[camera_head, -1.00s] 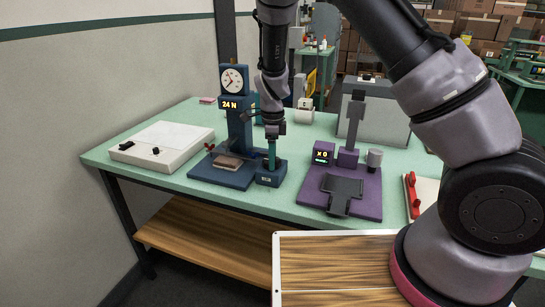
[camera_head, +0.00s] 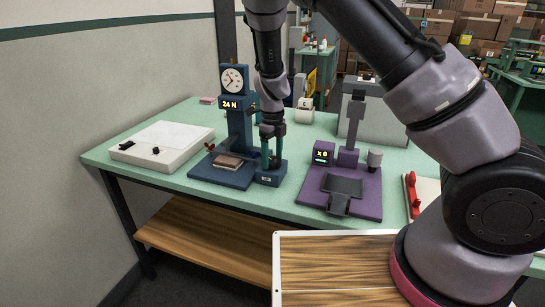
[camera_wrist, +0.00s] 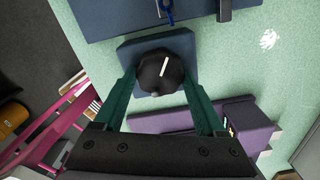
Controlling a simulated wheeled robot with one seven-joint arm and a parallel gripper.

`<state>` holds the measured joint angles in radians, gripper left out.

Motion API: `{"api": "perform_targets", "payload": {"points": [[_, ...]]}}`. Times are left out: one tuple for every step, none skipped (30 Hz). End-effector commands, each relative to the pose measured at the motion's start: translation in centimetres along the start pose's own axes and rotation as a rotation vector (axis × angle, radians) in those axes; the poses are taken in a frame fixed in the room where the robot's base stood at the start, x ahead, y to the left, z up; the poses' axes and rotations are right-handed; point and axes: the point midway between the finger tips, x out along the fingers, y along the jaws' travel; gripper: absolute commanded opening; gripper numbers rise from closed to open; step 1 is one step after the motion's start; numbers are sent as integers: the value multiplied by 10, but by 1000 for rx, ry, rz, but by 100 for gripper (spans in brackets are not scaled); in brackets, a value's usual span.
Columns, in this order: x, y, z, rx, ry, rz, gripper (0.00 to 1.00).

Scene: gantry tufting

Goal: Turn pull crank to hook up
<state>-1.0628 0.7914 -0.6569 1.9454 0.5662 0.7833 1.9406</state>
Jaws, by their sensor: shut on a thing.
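A black faceted knob (camera_wrist: 160,74) with a white line sits on a small blue box (camera_wrist: 182,44), which also shows in the head view (camera_head: 269,179). This knob looks like the pull crank. My gripper (camera_wrist: 160,76) points down and is shut on it, with one green finger on each side. The white line points up and slightly right in the wrist view. In the head view my gripper (camera_head: 271,160) hides the knob. The box stands beside a blue test stand (camera_head: 238,130) with a round dial and a "24 N" display. A blue hook (camera_wrist: 168,12) shows at the wrist view's top.
A purple device (camera_head: 350,187) with an "x 0" display stands close on the right. A white flat box (camera_head: 160,143) lies to the left, and a red handle (camera_head: 412,195) at the right. A grey box (camera_head: 375,115) stands behind. Bare green table separates them.

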Motion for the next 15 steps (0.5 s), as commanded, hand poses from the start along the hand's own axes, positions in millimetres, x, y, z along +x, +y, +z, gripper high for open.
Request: {"api": "perform_targets", "payload": {"points": [[-1, -1, 1, 5, -2, -1, 18], [-1, -1, 1, 6, -2, -1, 18], [-1, -1, 1, 8, -2, -1, 18], [-1, -1, 1, 9, -2, -1, 18], [-1, -1, 1, 9, -2, -1, 18], [-1, -1, 1, 9, -2, -1, 18], [-1, -1, 1, 9, -2, -1, 18], [-1, -1, 1, 9, -2, -1, 18], [-1, -1, 1, 9, -2, -1, 18], [-1, -1, 1, 9, -2, -1, 18], [-1, -1, 1, 9, -2, -1, 18], [-1, -1, 1, 9, -2, -1, 18], [-1, -1, 1, 9, -2, -1, 81], [0, -1, 1, 9, -2, -1, 92], [0, 0, 1, 9, -2, -1, 100]]}}
